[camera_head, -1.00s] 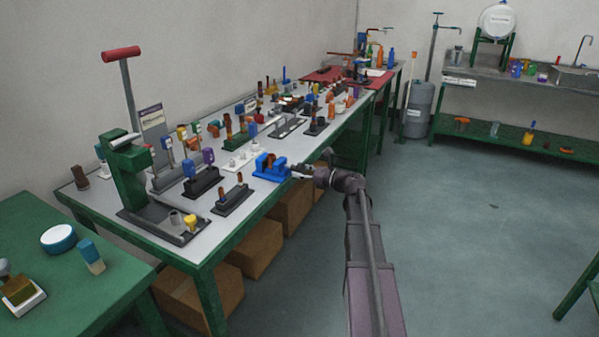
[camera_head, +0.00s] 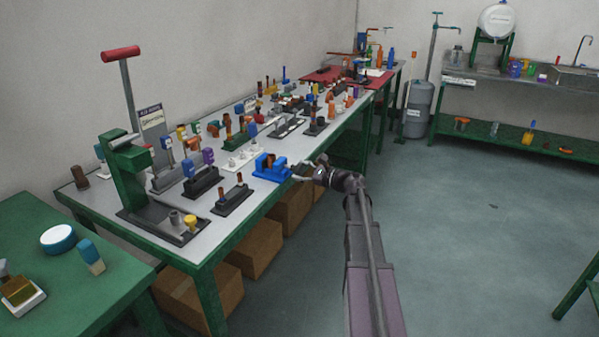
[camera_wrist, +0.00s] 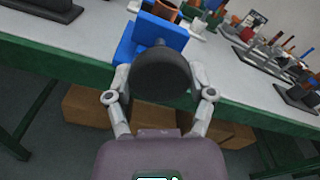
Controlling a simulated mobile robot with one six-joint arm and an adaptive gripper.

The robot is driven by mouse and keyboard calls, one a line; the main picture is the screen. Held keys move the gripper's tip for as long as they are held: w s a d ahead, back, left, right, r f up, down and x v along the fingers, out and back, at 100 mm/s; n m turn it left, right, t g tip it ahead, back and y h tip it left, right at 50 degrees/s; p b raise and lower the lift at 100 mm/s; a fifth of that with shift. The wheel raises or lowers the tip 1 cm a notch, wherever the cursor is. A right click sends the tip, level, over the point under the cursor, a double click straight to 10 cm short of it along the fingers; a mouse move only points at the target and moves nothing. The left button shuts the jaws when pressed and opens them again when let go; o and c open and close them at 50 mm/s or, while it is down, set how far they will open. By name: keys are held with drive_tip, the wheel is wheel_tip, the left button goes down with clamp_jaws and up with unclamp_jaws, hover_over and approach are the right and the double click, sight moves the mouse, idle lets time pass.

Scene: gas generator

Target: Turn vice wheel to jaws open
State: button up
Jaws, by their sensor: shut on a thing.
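The blue vice (camera_head: 270,167) sits at the front edge of the long workbench. A brown cylindrical piece stands at its jaws, and it also shows at the top of the wrist view (camera_wrist: 166,9). The round dark vice wheel (camera_wrist: 161,76) faces the wrist camera in front of the blue vice body (camera_wrist: 150,36). My gripper (camera_wrist: 160,92) is shut on the wheel, with one finger on each side of its rim. In the head view my gripper (camera_head: 303,170) reaches the vice from the right. The jaw gap cannot be made out clearly.
The workbench (camera_head: 236,226) holds several fixtures and coloured parts left of and behind the vice. A green press (camera_head: 128,165) stands at its near end. Cardboard boxes (camera_head: 262,247) sit underneath. The floor (camera_head: 470,240) to the right is clear.

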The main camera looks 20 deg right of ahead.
drive_tip(key=n, duration=0.5)
drive_tip(key=shift+s+n, duration=0.1)
drive_tip(key=shift+n, duration=0.3)
drive_tip(key=n, duration=1)
drive_tip(key=shift+a+n, duration=0.1)
drive_tip(key=shift+n, duration=0.3)
drive_tip(key=n, duration=0.4)
drive_tip(key=shift+r+n, duration=0.1)
drive_tip(key=shift+n, duration=0.3)
drive_tip(key=o, duration=1.1)
drive_tip(key=shift+r, duration=0.1)
